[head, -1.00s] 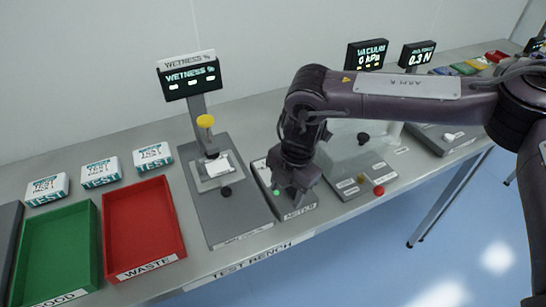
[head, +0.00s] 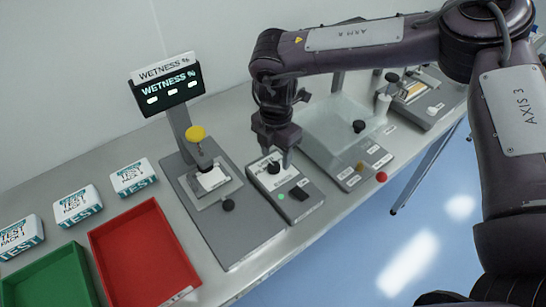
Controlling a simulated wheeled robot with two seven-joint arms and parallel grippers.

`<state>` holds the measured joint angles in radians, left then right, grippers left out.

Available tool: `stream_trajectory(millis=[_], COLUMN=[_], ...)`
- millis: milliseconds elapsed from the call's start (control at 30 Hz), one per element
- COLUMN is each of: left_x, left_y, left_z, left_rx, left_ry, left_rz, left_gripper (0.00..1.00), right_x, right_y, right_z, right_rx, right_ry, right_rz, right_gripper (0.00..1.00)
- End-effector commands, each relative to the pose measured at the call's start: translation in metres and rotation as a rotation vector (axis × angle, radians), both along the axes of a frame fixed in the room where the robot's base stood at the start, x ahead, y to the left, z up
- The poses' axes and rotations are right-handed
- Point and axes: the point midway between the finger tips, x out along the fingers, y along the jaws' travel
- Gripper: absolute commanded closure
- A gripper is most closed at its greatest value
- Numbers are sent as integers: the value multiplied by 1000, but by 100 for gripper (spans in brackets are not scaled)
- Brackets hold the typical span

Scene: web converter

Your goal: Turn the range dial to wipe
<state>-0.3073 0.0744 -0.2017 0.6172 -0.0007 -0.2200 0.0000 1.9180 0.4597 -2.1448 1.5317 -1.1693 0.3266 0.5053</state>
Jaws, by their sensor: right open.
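The meter (head: 319,204) is a small grey box on the bench with a green light and a black rocker-like part near its front. A small black dial (head: 273,168) with a pale plate around it sits at its back end; its pointer and markings are too small to read. My right gripper (head: 276,158) points down at this dial, open, with its fingers close around or just above it. I cannot tell whether they touch it. My left gripper is not in view.
The wetness tester (head: 245,235) with its yellow knob and display (head: 166,91) stands left of the meter. A clear-covered vacuum station (head: 340,140) stands right. A red tray (head: 150,260), green tray (head: 50,285) and white test packs (head: 78,205) lie left.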

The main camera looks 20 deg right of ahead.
Motion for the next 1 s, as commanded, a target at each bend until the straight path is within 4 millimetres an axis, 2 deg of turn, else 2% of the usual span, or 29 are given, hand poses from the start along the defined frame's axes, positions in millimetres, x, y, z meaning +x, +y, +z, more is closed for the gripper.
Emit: stream_trajectory(millis=[100,233,567,900,1000], left_x=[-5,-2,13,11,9], left_y=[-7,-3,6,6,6], left_z=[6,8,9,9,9], left_rx=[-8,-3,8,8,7], left_ry=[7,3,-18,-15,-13], left_rz=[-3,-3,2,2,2], left_gripper=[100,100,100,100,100], right_x=[0,0,0,0,0], right_y=[0,0,0,0,0], right_z=[-16,-28,-33,-33,-33], right_rx=[-2,0,0,0,1], right_ry=[1,0,-1,-1,-1], right_rz=[1,1,1,1,-1], right_gripper=[48,48,48,92,92])
